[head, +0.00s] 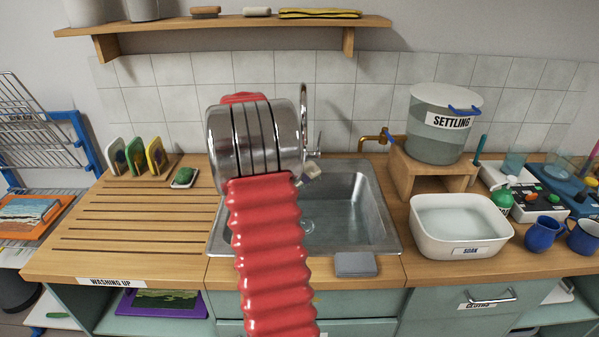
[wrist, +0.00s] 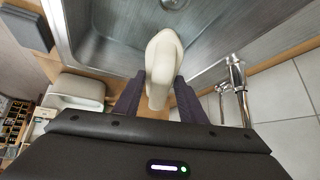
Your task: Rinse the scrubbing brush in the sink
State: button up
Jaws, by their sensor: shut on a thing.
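My gripper (wrist: 160,92) is shut on a cream, rounded thing, which I take to be the scrubbing brush (wrist: 164,58). It sits between the two dark fingers; its bristles cannot be made out. In the head view my red arm hides most of the gripper, and a small pale piece of the held thing (head: 312,170) shows beside it, over the back part of the sink. The steel sink (head: 355,215) has a drain and looks empty where visible; it also shows in the wrist view (wrist: 110,25). The chrome tap (wrist: 235,85) stands to the right of the gripper there.
A white SOAK tub (head: 462,240) holding water stands right of the sink. The SETTLING tank (head: 437,150) with a brass tap is behind it. A grey pad (head: 356,264) lies at the sink's front edge. The grooved drainboard (head: 140,215) on the left is mostly clear.

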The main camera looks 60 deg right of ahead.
jog(key=shift+s+d, duration=0.15)
jog(key=shift+s, duration=0.2)
jog(key=shift+f, duration=0.25)
notch_tip(320, 180, down, 13)
jog(key=shift+r, duration=0.15)
dwell(1.3)
jog(key=shift+s, duration=0.2)
